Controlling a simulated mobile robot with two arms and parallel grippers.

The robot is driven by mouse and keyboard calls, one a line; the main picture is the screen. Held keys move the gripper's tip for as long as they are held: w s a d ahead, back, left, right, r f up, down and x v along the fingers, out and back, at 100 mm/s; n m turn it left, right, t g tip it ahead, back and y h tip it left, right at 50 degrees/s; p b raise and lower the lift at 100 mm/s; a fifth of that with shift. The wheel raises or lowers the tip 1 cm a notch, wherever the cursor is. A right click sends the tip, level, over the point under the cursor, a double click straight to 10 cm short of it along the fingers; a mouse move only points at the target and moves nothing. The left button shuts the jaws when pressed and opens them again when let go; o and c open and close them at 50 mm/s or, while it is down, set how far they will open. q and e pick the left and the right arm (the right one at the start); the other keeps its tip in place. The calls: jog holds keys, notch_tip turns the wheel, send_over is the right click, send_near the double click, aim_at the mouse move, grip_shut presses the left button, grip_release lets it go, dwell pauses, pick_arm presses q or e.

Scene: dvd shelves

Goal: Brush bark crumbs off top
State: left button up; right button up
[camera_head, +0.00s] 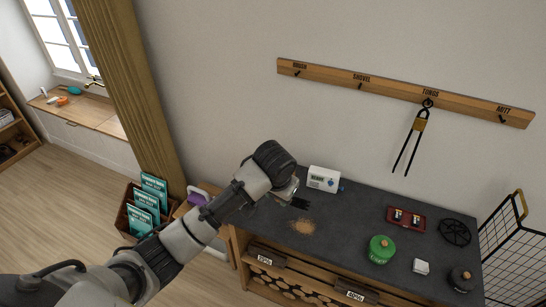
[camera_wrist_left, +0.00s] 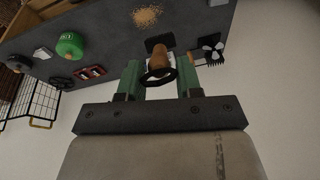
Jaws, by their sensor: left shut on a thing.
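My left gripper (camera_head: 288,190) reaches over the back left of the dark tabletop (camera_head: 355,215). In the left wrist view its green fingers (camera_wrist_left: 160,80) are shut on the brown handle of a brush (camera_wrist_left: 161,62), which has a black ring at its near end. The brush's dark head lies beyond the handle, partly hidden; dark bristles show below the gripper in the head view. The tan bark crumbs (camera_head: 303,227) lie in a loose patch on the top, just in front of the gripper, and also show in the left wrist view (camera_wrist_left: 146,16). My right gripper is not in view.
A white box (camera_head: 323,179) stands close behind. A green tin (camera_head: 381,249), red tray (camera_head: 406,219), black trivet (camera_head: 454,232) and small white block (camera_head: 421,266) stand to the right. Tongs (camera_head: 411,140) hang from the wall rail (camera_head: 390,87). A wire basket (camera_head: 516,255) stands beyond the right edge.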

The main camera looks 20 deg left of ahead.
pick_arm(q)
jog(key=shift+w+a+f+g+p, duration=0.2)
jog(key=shift+a+f+g+p, duration=0.45)
jog(key=shift+a+f, duration=0.3)
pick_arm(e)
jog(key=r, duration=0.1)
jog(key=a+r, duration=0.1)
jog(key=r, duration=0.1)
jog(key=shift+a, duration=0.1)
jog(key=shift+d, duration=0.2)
